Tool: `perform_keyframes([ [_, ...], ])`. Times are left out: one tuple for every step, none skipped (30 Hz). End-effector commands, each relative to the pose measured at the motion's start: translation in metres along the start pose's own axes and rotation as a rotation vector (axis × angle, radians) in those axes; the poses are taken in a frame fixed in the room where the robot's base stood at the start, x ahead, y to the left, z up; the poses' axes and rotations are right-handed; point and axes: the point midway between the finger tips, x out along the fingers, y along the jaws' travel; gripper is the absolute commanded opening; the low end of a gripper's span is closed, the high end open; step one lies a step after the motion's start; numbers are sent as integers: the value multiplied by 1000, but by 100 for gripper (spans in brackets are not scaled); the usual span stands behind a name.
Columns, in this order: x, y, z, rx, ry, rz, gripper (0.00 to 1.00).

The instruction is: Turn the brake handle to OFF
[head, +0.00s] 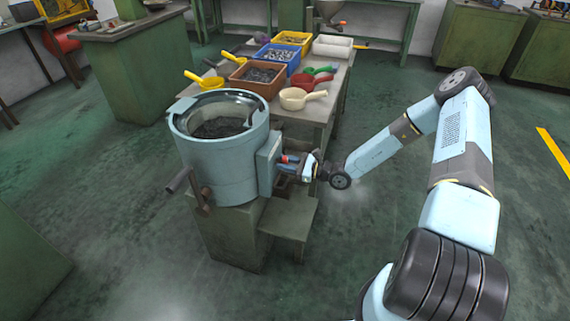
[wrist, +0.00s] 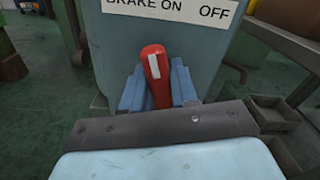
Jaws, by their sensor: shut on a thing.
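The brake handle (wrist: 155,72) is a red lever with a white mark, in the middle of the wrist view. Above it a white label (wrist: 180,10) reads BRAKE ON at left and OFF at right. The handle leans slightly to the left, below the ON side. My gripper (wrist: 158,88) is shut on the handle, with a blue finger on each side of it. In the head view my gripper (head: 288,167) is at the right side of the blue-grey round machine (head: 222,165), by its box (head: 268,163). The handle's lower end is hidden behind my wrist.
A table (head: 340,85) behind the machine holds an orange-brown bin (head: 257,91), blue and yellow bins, and several scoops. A crank handle (head: 190,187) sticks out at the machine's front left. A step-like green stand (head: 290,215) is below my gripper. The floor at right is clear.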

Motion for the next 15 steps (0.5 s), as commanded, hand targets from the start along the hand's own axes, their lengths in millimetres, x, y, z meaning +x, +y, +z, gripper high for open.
perform_keyframes([
  [0,-1,0,38,0,-2,0],
  [0,-2,0,65,0,-2,0],
  [-1,-2,0,102,0,-2,0],
  [-1,-2,0,131,0,-2,0],
  [-1,-2,0,159,0,-2,0],
  [-1,-3,0,197,0,-2,0],
  [-1,-3,0,226,0,-2,0],
  [0,-3,0,255,0,-2,0],
  [-1,-4,0,292,0,-2,0],
  [-1,-4,0,321,0,-3,0],
  [-1,-4,0,350,0,-3,0],
  [-1,-5,0,387,0,-3,0],
  [-1,-5,0,415,0,-3,0],
  [-1,-5,0,444,0,-3,0],
  [-1,-6,-1,480,-1,-4,0],
])
